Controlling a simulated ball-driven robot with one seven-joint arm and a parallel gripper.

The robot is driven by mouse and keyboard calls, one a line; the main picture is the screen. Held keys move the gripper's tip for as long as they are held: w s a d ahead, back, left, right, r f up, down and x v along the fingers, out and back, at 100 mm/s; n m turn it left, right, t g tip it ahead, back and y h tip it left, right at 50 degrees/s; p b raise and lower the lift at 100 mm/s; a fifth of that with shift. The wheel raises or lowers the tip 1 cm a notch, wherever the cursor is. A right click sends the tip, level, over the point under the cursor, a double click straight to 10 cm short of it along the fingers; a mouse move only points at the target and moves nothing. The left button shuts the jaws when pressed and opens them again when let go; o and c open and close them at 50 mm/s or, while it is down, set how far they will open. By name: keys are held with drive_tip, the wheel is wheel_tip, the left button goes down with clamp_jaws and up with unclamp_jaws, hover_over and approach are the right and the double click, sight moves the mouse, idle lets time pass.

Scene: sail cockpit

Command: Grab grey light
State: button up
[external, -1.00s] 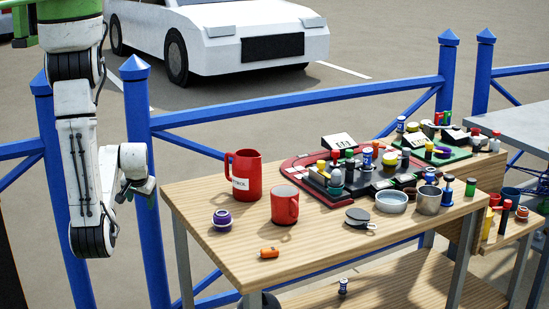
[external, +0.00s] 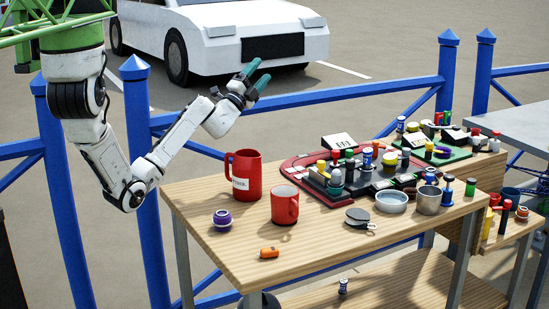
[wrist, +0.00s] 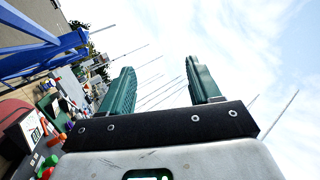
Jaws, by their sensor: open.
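A small grey domed piece (external: 336,178), which looks like the grey light, stands among coloured knobs on a dark panel with a red edge (external: 292,172). The panel lies on the wooden table. My gripper (external: 257,76) is open and empty, raised above and to the left of the panel, near the blue railing. In the wrist view my two green fingers (wrist: 160,66) are apart with only sky between them. I cannot pick out the grey piece in the wrist view, where the panel parts are small and at the left edge.
A red jug (external: 246,174) and a red mug (external: 285,205) stand left of the panel. The front left tabletop is mostly clear.

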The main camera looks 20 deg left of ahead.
drive_tip(key=s+d+r+m+g+h+b, duration=0.1)
drive_tip(key=s+d+m+g+h, duration=0.2)
drive_tip(key=d+m+g+h, duration=0.4)
drive_tip(key=s+d+r+m+g+h+b, duration=0.1)
drive_tip(key=s+d+m+g+h, duration=0.25)
drive_tip(key=d+m+g, duration=0.45)
drive_tip(key=m+g+y+b, duration=0.4)
drive_tip(key=m+g+y, duration=0.6)
drive_tip(key=m+y, duration=0.6)
hover_over(334, 171)
wheel_tip(334, 171, down, 14)
drive_tip(key=f+m+h, duration=0.1)
drive_tip(key=m+h, duration=0.1)
drive_tip(key=f+y, duration=0.1)
drive_tip(key=a+f+t+y, duration=0.1)
drive_tip(key=f, duration=0.1)
drive_tip(key=w+f+m+y, duration=0.1)
drive_tip(key=f+y, duration=0.1)
drive_tip(key=shift+a+t+b, duration=0.3)
drive_tip(key=shift+a+b, duration=0.05)
drive_tip(key=shift+w+x, duration=0.2)
drive_tip(key=shift+x, duration=2.5)
drive_tip(key=shift+a+f, duration=0.1)
drive_tip(key=shift+a, duration=0.1)
drive_tip(key=shift+c, duration=0.3)
